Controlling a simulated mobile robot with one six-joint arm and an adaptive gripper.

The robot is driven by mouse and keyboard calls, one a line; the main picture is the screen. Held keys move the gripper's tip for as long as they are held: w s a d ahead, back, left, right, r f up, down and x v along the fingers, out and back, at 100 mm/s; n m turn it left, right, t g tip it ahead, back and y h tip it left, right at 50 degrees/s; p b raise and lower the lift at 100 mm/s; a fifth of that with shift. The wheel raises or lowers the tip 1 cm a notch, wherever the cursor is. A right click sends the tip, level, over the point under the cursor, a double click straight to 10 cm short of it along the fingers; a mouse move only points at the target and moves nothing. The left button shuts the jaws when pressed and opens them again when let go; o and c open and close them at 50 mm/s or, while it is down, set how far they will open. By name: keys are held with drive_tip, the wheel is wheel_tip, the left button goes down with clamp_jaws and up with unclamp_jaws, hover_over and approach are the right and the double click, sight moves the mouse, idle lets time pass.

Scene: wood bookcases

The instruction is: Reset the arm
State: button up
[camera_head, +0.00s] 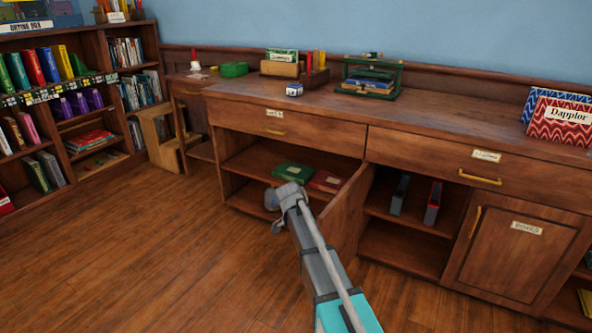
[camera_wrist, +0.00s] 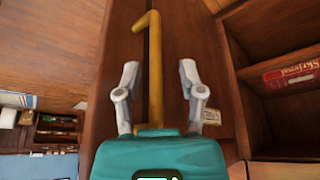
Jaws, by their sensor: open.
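My arm (camera_head: 318,255) reaches from the bottom of the head view toward the long wooden cabinet. My gripper (camera_head: 273,208) is at its end, in front of the open lower compartment and beside the open door (camera_head: 346,212). In the wrist view, my gripper (camera_wrist: 158,76) is open, with its two grey fingers apart. A yellow door handle (camera_wrist: 153,60) shows between the fingers against the wooden door (camera_wrist: 132,22). The fingers look clear of the handle on both sides. I cannot tell how far away it is in depth. Nothing is held.
A green box (camera_head: 293,172) and a red box (camera_head: 326,181) lie in the open compartment. The countertop (camera_head: 430,112) holds small items and a framed stand (camera_head: 370,78). A bookcase (camera_head: 102,130) stands at left. The wooden floor (camera_head: 150,255) at lower left is clear.

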drive_tip(key=s+d+r+n+g+y+p, duration=0.1)
drive_tip(key=s+d+r+n+y+p, duration=0.15)
drive_tip(key=s+n, duration=0.8)
drive_tip(key=s+d+r+n+y+p, duration=0.25)
drive_tip(key=s+n, duration=0.25)
drive_tip(key=s, duration=1)
wheel_tip(320, 180, up, 37)
drive_tip(key=p, duration=3.8)
drive_tip(key=shift+w+d+r+h+p, duration=0.15)
drive_tip(key=shift+w+d+h+p, duration=0.15)
drive_tip(key=shift+w+p, duration=0.1)
drive_tip(key=shift+d, duration=0.15)
